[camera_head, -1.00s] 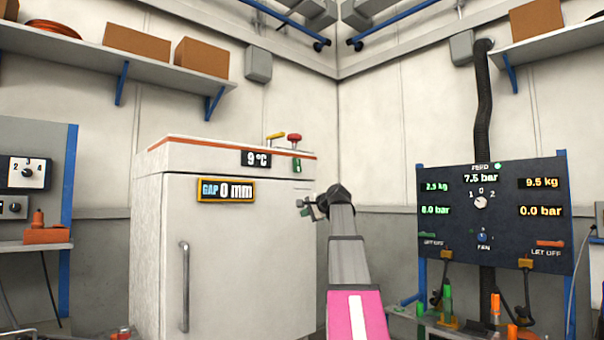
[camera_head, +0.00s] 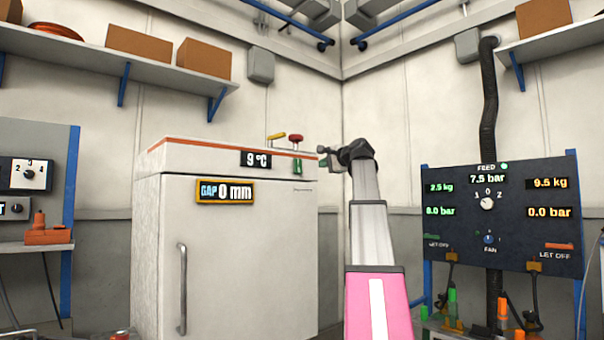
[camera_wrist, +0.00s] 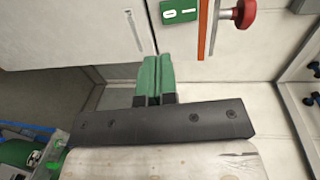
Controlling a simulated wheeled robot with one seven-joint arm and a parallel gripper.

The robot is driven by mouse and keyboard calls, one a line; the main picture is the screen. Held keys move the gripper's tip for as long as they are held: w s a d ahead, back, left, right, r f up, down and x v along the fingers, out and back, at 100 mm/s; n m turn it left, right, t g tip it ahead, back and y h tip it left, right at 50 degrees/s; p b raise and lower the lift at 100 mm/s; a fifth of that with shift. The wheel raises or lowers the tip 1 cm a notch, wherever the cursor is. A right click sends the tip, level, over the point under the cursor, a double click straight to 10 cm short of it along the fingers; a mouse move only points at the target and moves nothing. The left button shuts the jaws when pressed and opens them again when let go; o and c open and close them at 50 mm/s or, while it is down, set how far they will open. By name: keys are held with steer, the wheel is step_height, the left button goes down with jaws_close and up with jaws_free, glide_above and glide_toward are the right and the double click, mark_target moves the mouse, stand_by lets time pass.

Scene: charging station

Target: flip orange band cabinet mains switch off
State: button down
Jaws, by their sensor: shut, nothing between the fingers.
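The white cabinet (camera_head: 240,250) with an orange band (camera_head: 230,146) along its top edge stands left of centre. Its mains switch (camera_head: 297,166) is a small green piece at the upper right of the front. In the wrist view the green switch (camera_wrist: 180,13) is partly cut off by the top edge and shows white 0 and 1 marks; I cannot tell which way it is set. My gripper (camera_head: 323,157) is to the right of the switch, near the cabinet's right edge. In the wrist view its green fingertips (camera_wrist: 154,72) are together, empty, and apart from the switch.
A red knob (camera_head: 296,138) and a yellow lever (camera_head: 277,136) are on the cabinet top; the knob also shows in the wrist view (camera_wrist: 245,13). The cabinet has a door handle (camera_head: 183,288). A dark gauge panel (camera_head: 505,225) stands right. Shelves hang above.

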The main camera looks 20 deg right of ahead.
mark_target(297, 173)
steer(key=x, duration=1.3)
steer(key=shift+w, duration=0.35)
steer(key=shift+w+a+f, duration=0.1)
steer(key=shift+w+a, duration=0.05)
steer(key=shift+w+a+f+t, duration=0.15)
steer(key=shift+w+f+t, duration=0.1)
steer(key=shift+t, duration=0.05)
steer(key=shift+r, duration=0.1)
